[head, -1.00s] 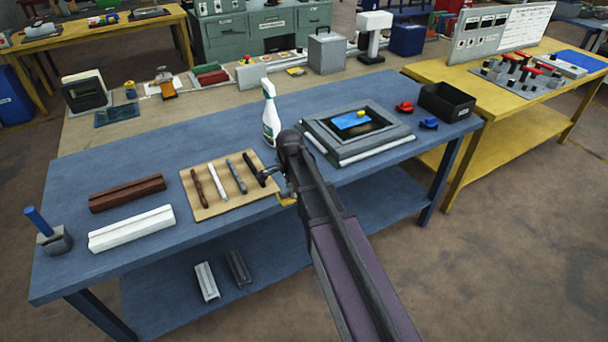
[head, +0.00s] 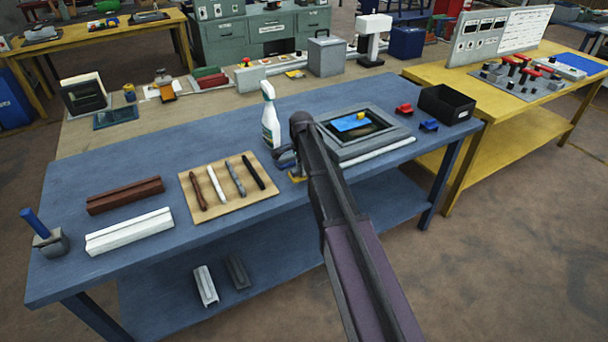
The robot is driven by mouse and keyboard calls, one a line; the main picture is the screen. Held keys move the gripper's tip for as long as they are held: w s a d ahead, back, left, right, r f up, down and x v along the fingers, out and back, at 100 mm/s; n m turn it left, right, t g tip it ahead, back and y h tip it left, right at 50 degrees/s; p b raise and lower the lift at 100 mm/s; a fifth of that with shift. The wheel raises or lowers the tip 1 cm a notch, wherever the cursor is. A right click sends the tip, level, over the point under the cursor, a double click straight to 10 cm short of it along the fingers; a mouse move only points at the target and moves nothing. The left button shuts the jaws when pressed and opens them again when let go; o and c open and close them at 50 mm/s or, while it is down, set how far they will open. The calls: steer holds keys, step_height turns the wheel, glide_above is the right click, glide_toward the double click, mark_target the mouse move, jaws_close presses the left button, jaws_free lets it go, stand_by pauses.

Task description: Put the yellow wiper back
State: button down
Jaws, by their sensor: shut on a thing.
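The yellow wiper (head: 297,178) shows only as a small yellow patch at the end of my gripper (head: 289,165); my arm hides the rest. My gripper is shut on it, near the front edge of the blue table (head: 110,172), between the tan board and the grey frame. A red wiper-like piece (head: 404,109) and a blue one (head: 429,125) lie at the table's right, left of a black bin (head: 446,104).
The grey frame (head: 400,133) holds a blue sheet with a small yellow piece (head: 361,115). A spray bottle (head: 270,115) stands behind my gripper. The tan board (head: 212,212) carries several sticks. Brown (head: 125,195) and white (head: 129,231) bars lie left.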

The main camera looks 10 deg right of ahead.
steer(key=shift+w+d, duration=0.15)
steer(key=shift+w, duration=0.25)
steer(key=shift+w+d+f+b, duration=0.15)
steer(key=shift+w+f+b, duration=0.1)
steer(key=shift+f+b, duration=1.6)
steer(key=shift+f, duration=0.2)
steer(key=shift+c, duration=2.3)
jaws_free()
steer(key=shift+r, duration=0.25)
step_height(320, 180, up, 12)
steer(key=p, duration=1.2)
